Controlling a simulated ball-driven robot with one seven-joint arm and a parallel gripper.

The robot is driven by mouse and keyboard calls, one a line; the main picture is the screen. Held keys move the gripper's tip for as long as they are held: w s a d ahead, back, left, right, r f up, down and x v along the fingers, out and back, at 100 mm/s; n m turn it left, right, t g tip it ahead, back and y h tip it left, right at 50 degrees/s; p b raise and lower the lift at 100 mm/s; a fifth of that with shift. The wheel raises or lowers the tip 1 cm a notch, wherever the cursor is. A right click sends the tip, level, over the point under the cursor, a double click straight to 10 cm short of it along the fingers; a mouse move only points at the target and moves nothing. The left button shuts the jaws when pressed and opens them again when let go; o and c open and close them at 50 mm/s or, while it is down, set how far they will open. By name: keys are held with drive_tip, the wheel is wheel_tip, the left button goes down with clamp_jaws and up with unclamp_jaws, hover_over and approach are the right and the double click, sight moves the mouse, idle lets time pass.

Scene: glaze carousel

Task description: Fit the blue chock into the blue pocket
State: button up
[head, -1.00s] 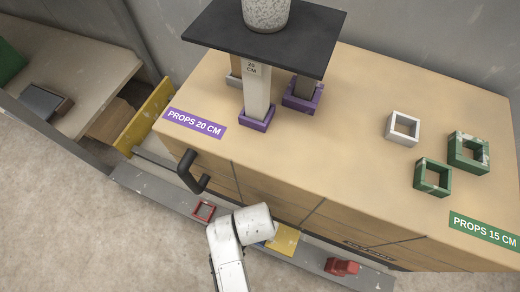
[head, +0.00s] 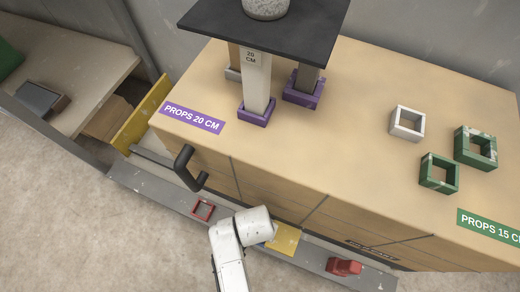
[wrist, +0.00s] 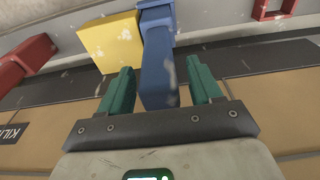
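The blue chock (wrist: 157,70) stands out in the wrist view, its narrower end reaching down between the green fingers of my gripper (wrist: 161,84). The fingers are apart, with a thin gap on each side of the chock, so my gripper is open around it. In the head view only a bit of blue (head: 261,245) shows beside my white arm, which hides my gripper there. I cannot make out a blue pocket in either view.
A yellow block (wrist: 110,42) sits left of the blue chock. A red chock (head: 344,267) and a red square frame (head: 203,210) lie on the grey ledge (head: 150,188). A black handle (head: 188,168) juts from the wooden cabinet (head: 340,135) near my arm.

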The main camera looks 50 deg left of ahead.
drive_tip(key=r+p, duration=0.2)
drive_tip(key=r, duration=0.2)
drive_tip(key=s+r+p, duration=0.1)
drive_tip(key=r, duration=0.3)
drive_tip(key=r+p, duration=0.2)
drive_tip(key=r, duration=0.2)
drive_tip(key=shift+s+d+r+p, duration=0.1)
drive_tip(key=shift+s+d+p, duration=0.05)
drive_tip(key=shift+d+p, duration=0.2)
drive_tip(key=w+d+r+m, duration=0.2)
drive_tip(key=w+d, duration=0.2)
drive_tip(key=d, duration=0.7)
drive_tip(key=w+d+r+m, duration=0.15)
drive_tip(key=w+d, duration=0.25)
drive_tip(key=d, duration=0.8)
drive_tip(key=s+d+r+m, duration=0.1)
drive_tip(key=s+d, duration=0.1)
drive_tip(key=d, duration=0.3)
drive_tip(key=s+d+r+m, duration=0.1)
drive_tip(key=s+d+r, duration=0.1)
drive_tip(key=d, duration=0.4)
drive_tip(key=s+d+r+m+h, duration=0.1)
drive_tip(key=s+d, duration=0.2)
drive_tip(key=d, duration=0.3)
drive_tip(key=shift+s+r, duration=0.2)
drive_tip(key=shift+s, duration=0.1)
